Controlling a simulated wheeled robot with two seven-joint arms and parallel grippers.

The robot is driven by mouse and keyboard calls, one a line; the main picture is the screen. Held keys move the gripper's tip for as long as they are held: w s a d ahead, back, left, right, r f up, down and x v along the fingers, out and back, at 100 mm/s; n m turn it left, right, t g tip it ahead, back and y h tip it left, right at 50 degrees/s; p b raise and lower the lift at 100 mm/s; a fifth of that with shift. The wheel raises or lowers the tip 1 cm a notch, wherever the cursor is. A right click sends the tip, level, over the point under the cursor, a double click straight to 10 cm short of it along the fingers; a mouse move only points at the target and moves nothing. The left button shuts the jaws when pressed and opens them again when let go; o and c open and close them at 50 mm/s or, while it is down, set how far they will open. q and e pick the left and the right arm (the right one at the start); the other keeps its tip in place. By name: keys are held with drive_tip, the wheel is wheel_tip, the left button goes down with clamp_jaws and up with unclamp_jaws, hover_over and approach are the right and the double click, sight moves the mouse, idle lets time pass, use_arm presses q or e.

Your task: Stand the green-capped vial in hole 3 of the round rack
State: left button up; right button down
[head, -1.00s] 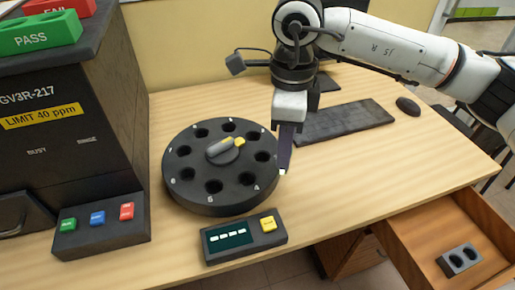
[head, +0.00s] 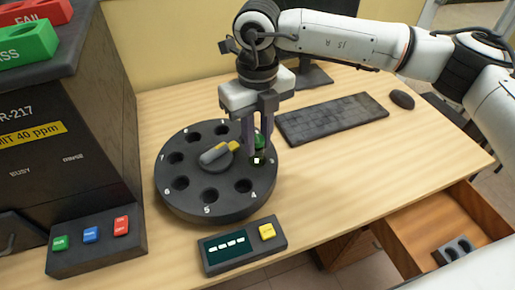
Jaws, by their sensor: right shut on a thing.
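The round rack (head: 215,207) is a black disc with numbered holes around its top and a grey and yellow handle in the middle. My right gripper (head: 258,138) points down over the rack's right side. It is shut on the green-capped vial (head: 257,154), which is upright at hole 3, beside the printed 3. The green cap shows between the fingers. The fingers and the vial cover the hole, so I cannot tell how deep the vial sits. The other holes in view look empty. My left gripper is not in view.
A small display box (head: 243,246) with a yellow button stands in front of the rack. The dark analyser (head: 60,110) and its button panel (head: 97,248) are on the left. A keyboard (head: 332,119) and mouse (head: 402,99) lie behind right. An open drawer (head: 440,225) holds a two-hole block (head: 454,250).

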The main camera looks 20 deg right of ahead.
sight(258, 152)
wheel_tip(258, 152, down, 3)
drive_tip(key=shift+f, duration=0.2)
drive_tip(key=shift+f, duration=0.3)
drive_tip(key=shift+s+f+b, duration=0.2)
drive_tip(key=shift+f+b, duration=0.2)
drive_tip(key=shift+b, duration=0.2)
drive_tip(key=c, duration=1.6)
unclamp_jaws()
drive_tip(key=shift+o, duration=0.3)
drive_tip(key=shift+r+p, duration=0.45)
drive_tip(key=shift+p, duration=0.1)
drive_tip(key=r, duration=1.2)
drive_tip(key=shift+w+r, duration=0.2)
drive_tip(key=shift+r, duration=0.1)
